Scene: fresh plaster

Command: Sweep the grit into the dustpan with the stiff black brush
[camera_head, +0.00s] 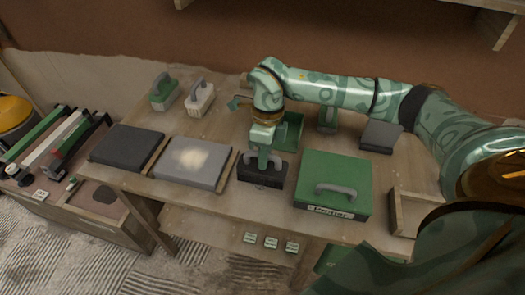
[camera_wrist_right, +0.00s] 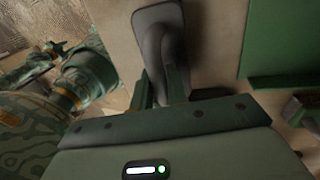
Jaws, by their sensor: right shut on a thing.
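The stiff black brush (camera_head: 262,177) stands on the wooden bench, a dark block with a grey loop handle. My right gripper (camera_head: 263,158) is above it, shut on the handle. In the right wrist view the grey handle (camera_wrist_right: 161,35) rises between the fingers of my right gripper (camera_wrist_right: 164,85). A green tray-like thing, likely the dustpan (camera_head: 292,128), lies behind the brush, partly hidden by my right wrist. The grit cannot be made out clearly; a pale powdery patch (camera_head: 194,157) lies on a grey board (camera_head: 170,172) left of the brush. My left gripper is not in view.
A green lidded box (camera_head: 345,168) with a grey handle stands close right of the brush. A black board (camera_head: 127,147) lies far left. Two handled blocks, one green (camera_head: 163,94) and one pale (camera_head: 200,101), stand at the back left. An open wooden box (camera_head: 408,212) is at the right.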

